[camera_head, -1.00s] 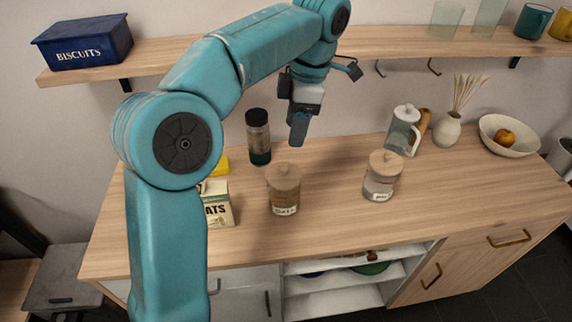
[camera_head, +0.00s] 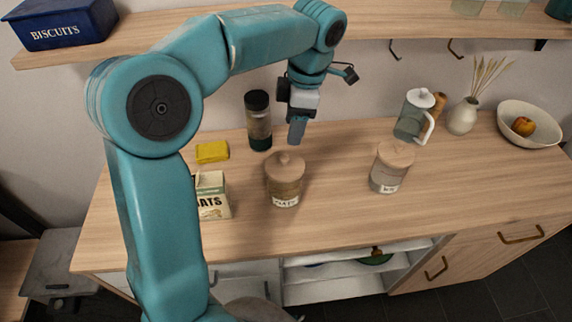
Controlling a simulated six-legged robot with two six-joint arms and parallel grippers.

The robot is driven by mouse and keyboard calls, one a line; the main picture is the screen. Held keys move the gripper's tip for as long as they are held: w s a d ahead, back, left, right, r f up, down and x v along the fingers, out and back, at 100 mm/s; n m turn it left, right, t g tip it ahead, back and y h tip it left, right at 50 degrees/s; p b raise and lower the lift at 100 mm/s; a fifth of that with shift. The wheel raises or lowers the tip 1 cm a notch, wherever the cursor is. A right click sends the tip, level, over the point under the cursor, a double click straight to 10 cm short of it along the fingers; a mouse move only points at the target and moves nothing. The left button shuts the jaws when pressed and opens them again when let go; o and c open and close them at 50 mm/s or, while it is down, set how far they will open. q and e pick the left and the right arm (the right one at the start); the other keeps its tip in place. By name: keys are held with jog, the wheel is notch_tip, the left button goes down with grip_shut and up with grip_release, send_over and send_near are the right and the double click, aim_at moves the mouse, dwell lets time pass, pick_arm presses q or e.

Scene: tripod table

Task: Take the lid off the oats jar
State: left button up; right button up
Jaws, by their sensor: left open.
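The oats jar (camera_head: 285,187) stands upright on the wooden counter, a glass jar with brown contents and a small label at its front. Its wooden lid (camera_head: 286,166) with a round knob sits on top. My left gripper (camera_head: 297,131) points down above the counter, behind and a little right of the lid, apart from it. It is open and empty, though the gap between its fingers is hard to see from here. My right gripper is not in view.
A second lidded jar (camera_head: 390,167) stands to the right. A dark-capped bottle (camera_head: 258,121) is just left of my gripper. An oats carton (camera_head: 212,195) and a yellow block (camera_head: 212,151) are at left. A white-lidded jug (camera_head: 415,117) stands behind. A shelf (camera_head: 400,27) runs above.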

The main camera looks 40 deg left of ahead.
aim_at(284, 157)
pick_arm(q)
jog(key=f, duration=0.2)
jog(key=s+f, duration=0.1)
jog(key=shift+a, duration=0.25)
jog(key=f, duration=0.2)
jog(key=s+f, duration=0.1)
jog(key=f, duration=0.1)
jog(key=shift+f, duration=0.2)
jog(key=shift+s+a+f, duration=0.1)
jog(key=shift+a+f, duration=0.05)
jog(key=shift+f, duration=0.25)
jog(key=shift+c, duration=0.6)
grip_shut()
